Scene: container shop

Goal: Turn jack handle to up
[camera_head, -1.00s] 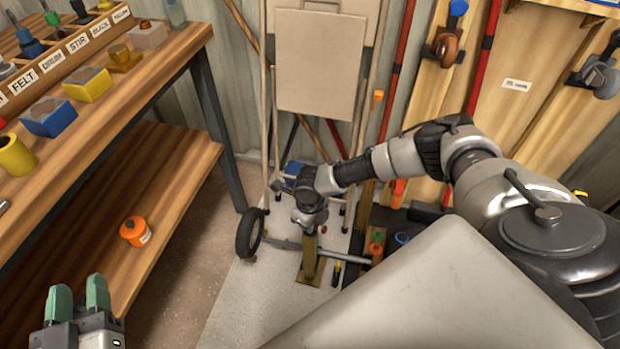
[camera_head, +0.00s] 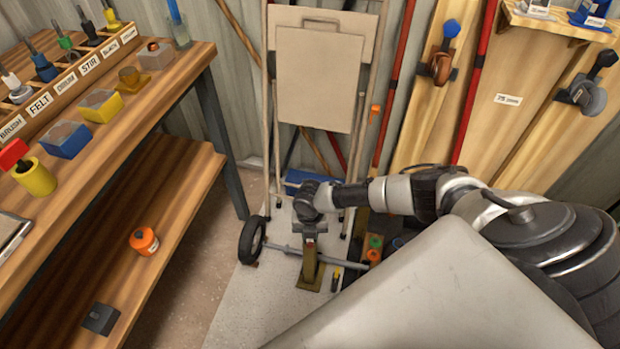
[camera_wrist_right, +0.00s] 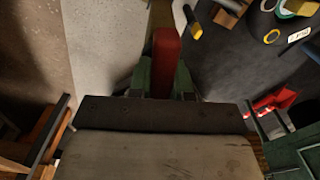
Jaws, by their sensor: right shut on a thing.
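The jack is a brass-olive upright post (camera_head: 311,262) on a flat foot, standing on the pale floor strip beside a grey axle bar. Its red handle (camera_wrist_right: 166,52) shows in the right wrist view between the green fingertips of my right gripper (camera_wrist_right: 162,80). My right gripper is shut on this handle. In the head view my right gripper (camera_head: 309,228) is at the top of the post, mostly covered by my own wrist. Whether the handle points up or down is hard to tell. My left gripper is out of view.
A black wheel (camera_head: 251,240) stands left of the post. A folded easel-like board stand (camera_head: 318,90) leans behind it. A wooden workbench (camera_head: 160,100) runs along the left. A crate area with orange and green caps (camera_head: 375,245) lies close on the right.

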